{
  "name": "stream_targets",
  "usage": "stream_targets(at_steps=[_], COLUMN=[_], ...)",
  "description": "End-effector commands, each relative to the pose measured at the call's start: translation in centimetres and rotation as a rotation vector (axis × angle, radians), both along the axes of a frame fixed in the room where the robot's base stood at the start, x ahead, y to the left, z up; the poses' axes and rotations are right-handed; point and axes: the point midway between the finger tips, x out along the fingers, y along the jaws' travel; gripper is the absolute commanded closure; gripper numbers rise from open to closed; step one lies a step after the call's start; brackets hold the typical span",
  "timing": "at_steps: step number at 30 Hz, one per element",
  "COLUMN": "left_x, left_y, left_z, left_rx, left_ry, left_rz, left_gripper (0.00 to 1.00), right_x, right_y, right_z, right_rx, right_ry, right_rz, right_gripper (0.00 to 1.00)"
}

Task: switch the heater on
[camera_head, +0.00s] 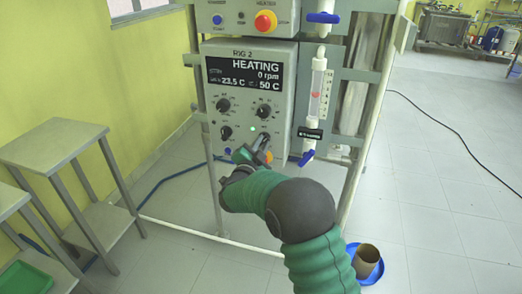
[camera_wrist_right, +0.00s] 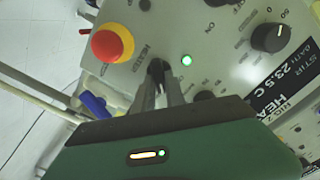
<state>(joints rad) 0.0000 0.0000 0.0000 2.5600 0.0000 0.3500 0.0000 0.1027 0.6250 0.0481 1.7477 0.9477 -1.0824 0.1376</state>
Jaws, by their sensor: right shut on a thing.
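The RIG 2 control box (camera_head: 247,55) faces me in the head view. Its display (camera_head: 244,76) reads HEATING, 0 rpm, 23.5 C and 50 C. My right gripper (camera_head: 262,146) is at the lower right of the panel. In the wrist view my right gripper (camera_wrist_right: 160,85) is shut on a small black heater switch (camera_wrist_right: 157,66), whose label is partly covered. The switch is mostly hidden by the fingers. A green lamp (camera_wrist_right: 186,60) beside it is lit; it also shows in the head view (camera_head: 253,129). My left gripper is not in view.
A red and yellow emergency button (camera_wrist_right: 111,44) is close to the fingers. Black knobs (camera_head: 223,105) sit on the panel. A glass tube with blue valves (camera_head: 307,157) stands at the right. A grey metal stand (camera_head: 52,143) is at the left.

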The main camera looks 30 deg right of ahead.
Motion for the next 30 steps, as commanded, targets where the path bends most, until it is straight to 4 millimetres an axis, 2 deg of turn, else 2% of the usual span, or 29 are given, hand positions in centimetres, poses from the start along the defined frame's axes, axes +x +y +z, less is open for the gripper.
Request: stream_targets(at_steps=[3,12,30], left_x=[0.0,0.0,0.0], left_y=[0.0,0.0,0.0], left_z=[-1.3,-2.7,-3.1], left_rx=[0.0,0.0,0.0], left_ry=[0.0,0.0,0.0], left_rz=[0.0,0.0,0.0], left_gripper=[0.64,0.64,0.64], right_x=[0.0,0.0,-0.1], right_y=[0.0,0.0,0.0], right_z=[-0.5,-0.4,-0.4], right_rx=[0.059,0.164,0.203], right_ry=[-0.067,-0.187,-0.229], right_rz=[0.0,0.002,0.0], right_gripper=[1.0,1.0,1.0])
